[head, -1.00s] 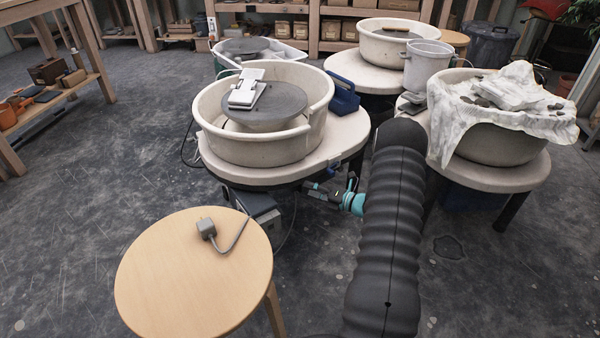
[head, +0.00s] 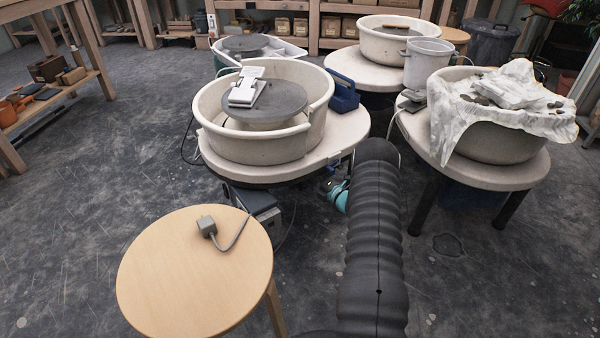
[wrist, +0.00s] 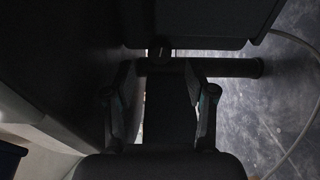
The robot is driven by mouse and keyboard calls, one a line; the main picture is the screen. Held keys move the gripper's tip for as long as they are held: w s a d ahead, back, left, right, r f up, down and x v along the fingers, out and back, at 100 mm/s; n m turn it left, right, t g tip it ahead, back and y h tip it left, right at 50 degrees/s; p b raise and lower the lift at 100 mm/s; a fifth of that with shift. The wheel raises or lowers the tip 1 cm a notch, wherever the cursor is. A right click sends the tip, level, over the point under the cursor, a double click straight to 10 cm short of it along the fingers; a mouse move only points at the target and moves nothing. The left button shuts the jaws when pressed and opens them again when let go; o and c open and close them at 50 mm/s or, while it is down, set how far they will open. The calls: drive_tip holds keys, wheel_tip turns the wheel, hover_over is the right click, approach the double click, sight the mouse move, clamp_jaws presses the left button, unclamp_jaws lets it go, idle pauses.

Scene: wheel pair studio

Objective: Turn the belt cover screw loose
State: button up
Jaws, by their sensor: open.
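In the wrist view my gripper (wrist: 159,68) is open. Its two dark fingers stand apart on either side of a dark gap. A dark round bar (wrist: 232,68) lies crosswise at the fingertips and runs out to the right. A short stem (wrist: 158,48) joins it to a dark box (wrist: 190,22) above, possibly the belt cover. The bar may be the screw's handle, but the view is too dark to tell, and contact with the fingers is unclear. In the head view my arm hides the gripper and the screw, beside the near potter's wheel (head: 340,140).
A round wooden stool (head: 180,280) with a grey pedal and cable (head: 207,227) stands at front left. A cloth-draped wheel (head: 500,175) stands on the right. A pale cable (wrist: 305,130) curves along the floor in the wrist view. Floor at left is clear.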

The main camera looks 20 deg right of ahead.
drive_tip(key=shift+x, duration=2.45)
